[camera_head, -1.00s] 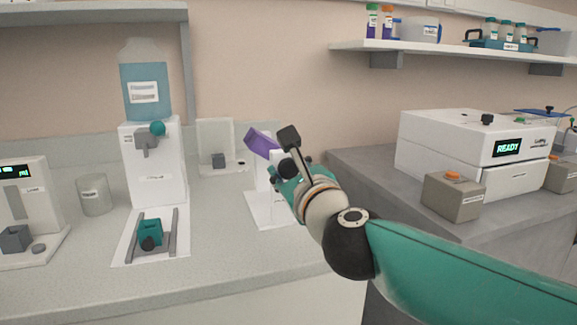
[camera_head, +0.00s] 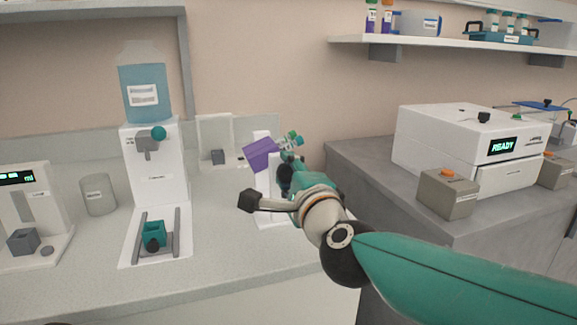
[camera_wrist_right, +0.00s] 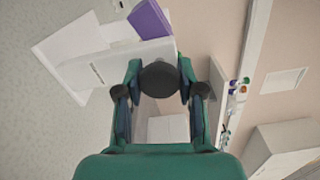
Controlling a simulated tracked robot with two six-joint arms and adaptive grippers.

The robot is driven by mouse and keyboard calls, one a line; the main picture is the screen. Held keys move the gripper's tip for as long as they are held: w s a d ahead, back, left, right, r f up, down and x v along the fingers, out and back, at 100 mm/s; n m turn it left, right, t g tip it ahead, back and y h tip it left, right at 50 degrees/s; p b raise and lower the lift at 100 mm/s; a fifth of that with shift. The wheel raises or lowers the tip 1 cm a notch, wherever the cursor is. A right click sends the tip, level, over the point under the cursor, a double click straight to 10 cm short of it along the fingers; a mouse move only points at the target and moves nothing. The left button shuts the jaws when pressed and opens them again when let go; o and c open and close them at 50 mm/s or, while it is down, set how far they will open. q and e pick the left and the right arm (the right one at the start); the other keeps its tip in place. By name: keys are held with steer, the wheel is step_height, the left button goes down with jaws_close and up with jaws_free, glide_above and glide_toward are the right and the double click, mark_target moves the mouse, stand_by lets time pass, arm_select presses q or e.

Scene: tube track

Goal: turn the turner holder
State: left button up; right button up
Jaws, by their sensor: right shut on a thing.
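The purple turner holder (camera_head: 262,154) sits tilted on its white stand (camera_head: 263,181) on the left counter, its right end higher. Tubes with green and light caps (camera_head: 291,141) show at that end. In the right wrist view the purple holder (camera_wrist_right: 149,20) shows at the top, beyond the white stand (camera_wrist_right: 115,66). My right gripper (camera_head: 287,172) is in front of the stand. In the wrist view my right gripper (camera_wrist_right: 160,92) is shut on a dark round knob (camera_wrist_right: 160,78), one finger on each side. My left gripper is not in view.
A dispenser with a blue bottle (camera_head: 145,88) and a grey cup (camera_head: 98,194) stand to the left. A white machine reading READY (camera_head: 450,140) and a grey box (camera_head: 448,193) stand on the right bench. A shelf (camera_head: 450,46) hangs above. The front left counter is clear.

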steer(key=n+p, duration=0.2)
steer(key=n, duration=0.2)
steer(key=shift+a+f+n, duration=0.1)
steer(key=shift+a+n, duration=0.05)
steer(key=shift+n, duration=0.25)
steer(key=n+p, duration=0.2)
steer(key=n, duration=0.1)
steer(key=shift+n, duration=0.3)
steer(key=n+p, duration=0.1)
steer(key=n, duration=0.1)
steer(key=shift+n, duration=0.3)
steer(key=shift+s+f+n+p, duration=0.15)
steer(key=shift+n+p, duration=0.65)
steer(key=shift+n, duration=0.7)
steer(key=o, duration=1.1)
steer(key=shift+o, duration=0.2)
steer(key=shift+r, duration=0.2)
